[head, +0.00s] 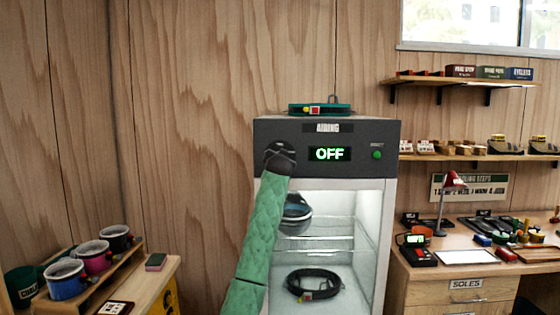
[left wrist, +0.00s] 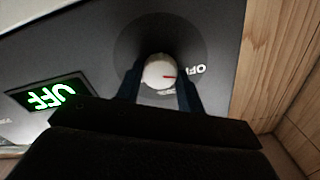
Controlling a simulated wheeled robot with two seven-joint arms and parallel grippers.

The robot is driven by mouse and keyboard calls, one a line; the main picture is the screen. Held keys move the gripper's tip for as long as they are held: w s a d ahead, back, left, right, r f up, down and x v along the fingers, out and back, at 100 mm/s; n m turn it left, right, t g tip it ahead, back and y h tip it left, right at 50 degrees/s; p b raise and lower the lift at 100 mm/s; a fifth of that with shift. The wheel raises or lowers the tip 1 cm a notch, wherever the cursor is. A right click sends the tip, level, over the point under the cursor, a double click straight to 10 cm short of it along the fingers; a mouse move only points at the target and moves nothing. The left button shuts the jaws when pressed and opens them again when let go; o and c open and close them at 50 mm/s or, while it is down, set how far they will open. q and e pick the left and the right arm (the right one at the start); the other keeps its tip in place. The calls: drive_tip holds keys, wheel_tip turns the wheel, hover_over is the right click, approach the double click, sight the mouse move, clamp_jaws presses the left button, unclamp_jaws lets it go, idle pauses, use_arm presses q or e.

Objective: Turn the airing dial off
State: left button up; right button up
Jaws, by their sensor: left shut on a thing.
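The airing cabinet (head: 340,133) stands against the wood wall, with a dark panel across its top front. Its display (head: 329,154) reads OFF in green, and the same display shows in the left wrist view (left wrist: 48,95). The white airing dial (left wrist: 158,72) with a red pointer mark is between the fingers of my left gripper (left wrist: 158,90), which is shut on it. The red mark points toward the printed OFF label. In the head view my left gripper (head: 279,156) covers the dial at the panel's left side. My right gripper is in neither view.
Inside the open-fronted cabinet, a dark coil (head: 314,284) lies low down and a blue-rimmed item (head: 297,208) is higher up. A green coil (head: 320,109) lies on top.

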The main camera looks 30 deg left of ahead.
use_arm(q)
drive_tip(key=shift+f, duration=0.2)
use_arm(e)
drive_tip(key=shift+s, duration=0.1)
use_arm(q)
drive_tip(key=o, duration=0.8)
drive_tip(key=shift+o, duration=0.9)
drive_tip(key=shift+r, duration=0.1)
drive_tip(key=b+v, duration=0.2)
drive_tip(key=v, duration=0.5)
drive_tip(key=shift+s+d, duration=0.25)
drive_tip(key=shift+s, duration=0.05)
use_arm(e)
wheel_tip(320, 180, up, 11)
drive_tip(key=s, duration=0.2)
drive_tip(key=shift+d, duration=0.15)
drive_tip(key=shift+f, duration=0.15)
